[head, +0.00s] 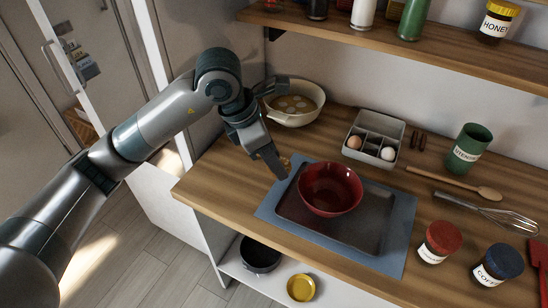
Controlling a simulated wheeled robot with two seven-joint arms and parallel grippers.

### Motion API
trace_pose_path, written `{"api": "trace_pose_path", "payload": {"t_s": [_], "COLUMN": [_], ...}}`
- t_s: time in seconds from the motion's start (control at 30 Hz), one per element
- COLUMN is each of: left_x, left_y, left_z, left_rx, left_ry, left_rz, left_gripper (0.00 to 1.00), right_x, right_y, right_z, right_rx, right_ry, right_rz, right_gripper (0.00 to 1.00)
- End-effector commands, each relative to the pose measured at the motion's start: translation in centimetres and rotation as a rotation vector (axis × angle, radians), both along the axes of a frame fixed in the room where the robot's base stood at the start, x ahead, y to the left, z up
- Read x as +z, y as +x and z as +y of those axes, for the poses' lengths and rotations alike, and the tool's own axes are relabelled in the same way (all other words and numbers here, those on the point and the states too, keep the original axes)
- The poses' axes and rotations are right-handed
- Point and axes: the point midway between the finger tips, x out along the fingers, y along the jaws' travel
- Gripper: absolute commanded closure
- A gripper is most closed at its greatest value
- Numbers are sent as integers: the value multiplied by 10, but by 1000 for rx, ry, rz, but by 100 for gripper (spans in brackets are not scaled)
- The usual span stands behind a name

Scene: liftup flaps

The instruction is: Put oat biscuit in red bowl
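The red bowl (330,189) stands upright on the blue-edged tray on the wooden counter and looks empty. My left gripper (281,170) points down just left of the red bowl, near the tray's left corner. A small tan-brown piece, which looks like the oat biscuit (287,161), shows at its fingertips; most of it is hidden behind the finger. The gripper appears shut on it. A cream bowl (294,118) behind the gripper holds several pale tan round pieces. My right gripper is not in view.
The tray (265,212) lies under the red bowl. An egg box (357,136), green utensil cup (468,148), wooden spoon (453,187), whisk (490,213) and two lidded jars (439,243) stand or lie to the right. A shelf (400,55) with jars overhangs the back.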

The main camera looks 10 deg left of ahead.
Motion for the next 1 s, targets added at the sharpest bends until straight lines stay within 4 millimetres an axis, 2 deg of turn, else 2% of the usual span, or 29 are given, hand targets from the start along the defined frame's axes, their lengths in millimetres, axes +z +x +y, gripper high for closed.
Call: {"api": "trace_pose_path", "payload": {"t_s": [0.17,0.37,0.67,1.0], "left_x": [-1,-7,-22,-38], "left_y": [-1,-5,-20,-41], "left_z": [1,8,30,68], "left_rx": [-21,-150,-567,-1136], "left_ry": [0,1,1,3], "left_rz": [1,2,4,4], "left_gripper": [80,80,80,80], "right_x": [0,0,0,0], "right_y": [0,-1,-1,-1], "right_z": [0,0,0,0], "right_rx": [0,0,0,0], "right_ry": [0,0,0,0], "right_rz": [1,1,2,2], "right_gripper": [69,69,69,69]}}
